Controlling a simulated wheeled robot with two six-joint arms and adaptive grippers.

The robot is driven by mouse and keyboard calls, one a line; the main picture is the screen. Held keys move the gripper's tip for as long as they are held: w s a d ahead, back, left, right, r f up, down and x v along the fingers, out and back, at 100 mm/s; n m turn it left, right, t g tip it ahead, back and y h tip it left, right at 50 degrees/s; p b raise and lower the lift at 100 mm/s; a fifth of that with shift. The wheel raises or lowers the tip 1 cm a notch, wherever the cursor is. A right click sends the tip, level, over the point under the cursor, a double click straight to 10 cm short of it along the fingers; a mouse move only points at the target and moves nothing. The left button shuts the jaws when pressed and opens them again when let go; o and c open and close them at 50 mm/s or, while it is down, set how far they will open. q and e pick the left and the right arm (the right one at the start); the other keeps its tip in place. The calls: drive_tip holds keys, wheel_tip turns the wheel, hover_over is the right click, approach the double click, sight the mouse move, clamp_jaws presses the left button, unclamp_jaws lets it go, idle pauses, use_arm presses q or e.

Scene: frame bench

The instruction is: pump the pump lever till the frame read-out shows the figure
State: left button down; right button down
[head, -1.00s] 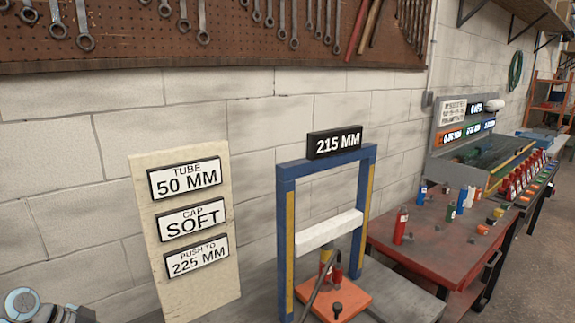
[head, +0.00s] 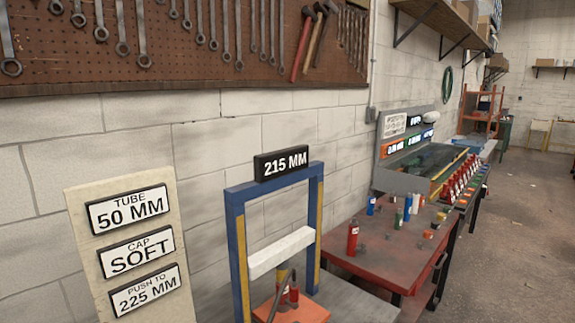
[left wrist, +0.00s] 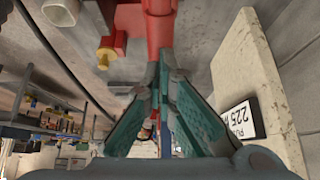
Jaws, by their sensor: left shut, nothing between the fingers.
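The frame read-out (head: 281,163) shows 215 MM on top of the blue press frame (head: 237,250). A white crossbar (head: 282,252) spans the frame. Below it are small red cylinders (head: 294,294) on an orange base (head: 300,312). The board (head: 80,215) at left reads TUBE 50 MM, CAP SOFT, PUSH TO 225 MM. My left gripper (left wrist: 160,75) shows only in the left wrist view, fingertips together and empty, with a red upright part (left wrist: 160,30) just beyond. My right gripper is out of view.
A red table (head: 365,262) with a red bottle (head: 352,238) and small containers stands right of the frame. Tools hang on a brown pegboard (head: 180,70) above. Open floor lies at right. The 225 MM sign (left wrist: 240,121) is right of the fingers in the left wrist view.

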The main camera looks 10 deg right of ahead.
use_arm(q)
wheel_tip(320, 180, down, 8)
drive_tip(key=b, duration=0.5)
wheel_tip(320, 180, up, 9)
drive_tip(key=p, duration=0.8)
drive_tip(key=shift+f, duration=0.2)
drive_tip(key=shift+d+f+b, duration=0.1)
drive_tip(key=shift+f+b, duration=0.2)
drive_tip(key=shift+w, duration=0.1)
